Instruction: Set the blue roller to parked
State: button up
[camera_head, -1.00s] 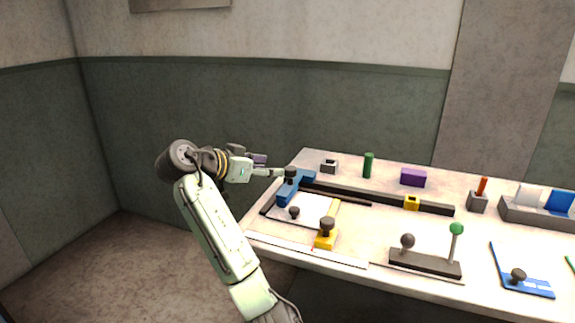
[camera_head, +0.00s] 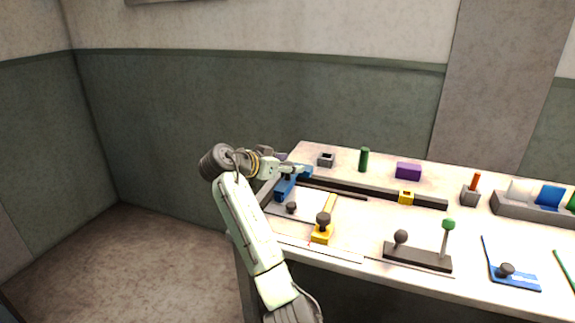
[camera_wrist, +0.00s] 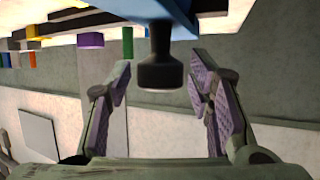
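The blue roller (camera_head: 286,188) lies at the left end of the table, across the end of a dark rail (camera_head: 376,193). Its dark knob (camera_wrist: 160,72) hangs from the blue body (camera_wrist: 174,10) in the wrist view, which looks upside down. My gripper (camera_head: 290,168) is at the roller's knob in the head view. In the wrist view my gripper (camera_wrist: 161,78) is open, one finger on each side of the knob, with gaps showing on both sides. In the head view my arm and gripper partly hide the roller's far end and knob.
A yellow slider with a dark knob (camera_head: 322,228) and a white plate stand in front of the roller. A yellow block (camera_head: 406,198) sits on the rail. A grey socket (camera_head: 326,159), green cylinder (camera_head: 364,160) and purple block (camera_head: 408,172) stand behind. A two-lever base (camera_head: 417,258) is front right.

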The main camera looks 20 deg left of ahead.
grip_shut()
dwell(0.4)
